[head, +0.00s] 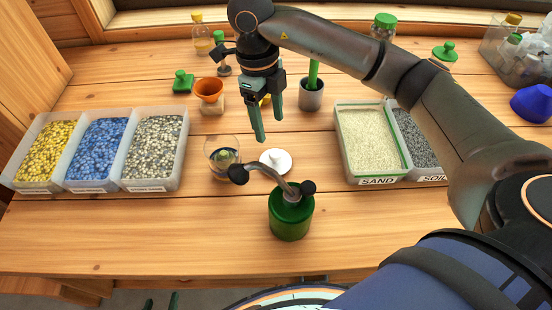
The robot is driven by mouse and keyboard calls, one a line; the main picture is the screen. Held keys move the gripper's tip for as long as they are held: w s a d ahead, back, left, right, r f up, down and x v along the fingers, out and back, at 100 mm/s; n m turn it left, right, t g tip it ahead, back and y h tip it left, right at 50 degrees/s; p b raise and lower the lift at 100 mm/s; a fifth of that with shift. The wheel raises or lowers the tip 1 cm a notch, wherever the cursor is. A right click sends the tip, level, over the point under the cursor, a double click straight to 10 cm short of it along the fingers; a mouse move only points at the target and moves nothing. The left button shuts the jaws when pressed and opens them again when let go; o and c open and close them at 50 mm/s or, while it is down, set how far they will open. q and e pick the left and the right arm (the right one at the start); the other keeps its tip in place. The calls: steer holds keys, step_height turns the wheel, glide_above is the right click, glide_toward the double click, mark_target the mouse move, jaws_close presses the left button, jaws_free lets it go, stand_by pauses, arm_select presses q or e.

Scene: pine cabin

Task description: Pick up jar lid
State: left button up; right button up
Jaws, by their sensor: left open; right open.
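The jar lid (284,166), a white round disc with a small knob, lies on the wooden table near the middle, knob up. A round glass jar (222,152) with dark and green contents stands just left of it. My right gripper (268,128) points down above and slightly behind the lid, its two green fingers apart and empty. My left gripper (161,301) shows only as two separate green fingertips at the bottom edge, in front of the table; the rest of it is out of view.
A green bottle (290,218) with a dark spout stands close in front of the lid. Trays of yellow, blue and grey pebbles (97,150) stand at left. The sand tray (370,143) and soil tray (419,145) stand at right. An orange funnel (209,90) and grey cup (311,97) stand behind.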

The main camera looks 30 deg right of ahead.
mark_target(275, 153)
steer(key=f, duration=0.3)
steer(key=s+f, duration=0.1)
steer(key=f, duration=0.1)
steer(key=f+p, duration=0.1)
steer(key=f, duration=0.2)
steer(key=shift+s+d+f, duration=0.15)
steer(key=shift+d+f, duration=0.15)
steer(key=shift+c, duration=0.4)
jaws_close()
